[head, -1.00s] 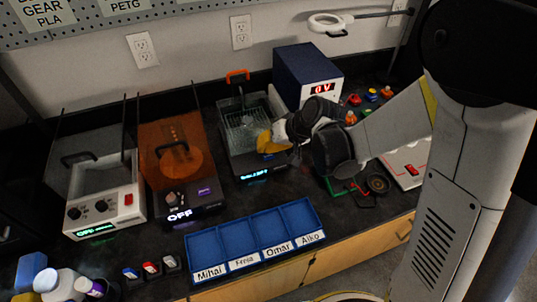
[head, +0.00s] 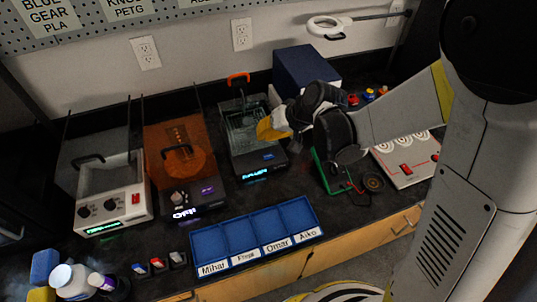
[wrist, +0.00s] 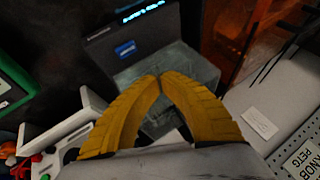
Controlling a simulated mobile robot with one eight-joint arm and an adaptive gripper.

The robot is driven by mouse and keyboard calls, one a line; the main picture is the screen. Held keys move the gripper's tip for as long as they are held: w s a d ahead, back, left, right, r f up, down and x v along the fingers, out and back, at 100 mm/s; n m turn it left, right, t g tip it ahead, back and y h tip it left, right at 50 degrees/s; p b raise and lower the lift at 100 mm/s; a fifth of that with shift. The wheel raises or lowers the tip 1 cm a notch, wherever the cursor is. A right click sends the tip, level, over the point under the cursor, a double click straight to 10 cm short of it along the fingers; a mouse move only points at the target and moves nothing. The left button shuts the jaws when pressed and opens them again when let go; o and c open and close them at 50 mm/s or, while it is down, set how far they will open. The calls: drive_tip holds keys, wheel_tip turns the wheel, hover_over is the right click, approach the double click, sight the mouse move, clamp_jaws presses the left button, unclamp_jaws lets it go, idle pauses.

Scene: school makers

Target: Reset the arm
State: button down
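My gripper (head: 268,130) has yellow fingers and hangs over the right side of a dark machine with a clear tank (head: 252,130) and an orange handle. In the wrist view, the two yellow fingers (wrist: 159,79) curve together and their tips meet, with nothing visible between them. The machine's dark front panel with a lit display (wrist: 138,25) shows beyond the fingertips. My arm reaches in from the right and is bent at the wrist. It hides part of the dark blue box (head: 305,68) behind it.
An orange-lidded machine (head: 181,160) and a white-fronted machine (head: 110,205) stand left. A blue compartment tray (head: 255,237) with name labels lies at the front edge. A white panel (head: 407,160) and small coloured parts sit right. A magnifier lamp (head: 325,27) hangs above.

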drive_tip(key=shift+r, duration=0.1)
idle(0.3)
drive_tip(key=s+d+r+t+h, duration=0.1)
drive_tip(key=s+d+r+h, duration=0.2)
drive_tip(key=s+d+r, duration=0.3)
drive_tip(key=s+d+r+m+t+h, duration=0.1)
drive_tip(key=s+d+r+h, duration=0.2)
drive_tip(key=s+d+r, duration=0.3)
drive_tip(key=s+d, duration=0.4)
drive_tip(key=s, duration=0.2)
drive_tip(key=shift+s+d+r+m+t, duration=0.15)
drive_tip(key=shift+d+r+m+t, duration=0.15)
drive_tip(key=shift+d+r+t, duration=0.1)
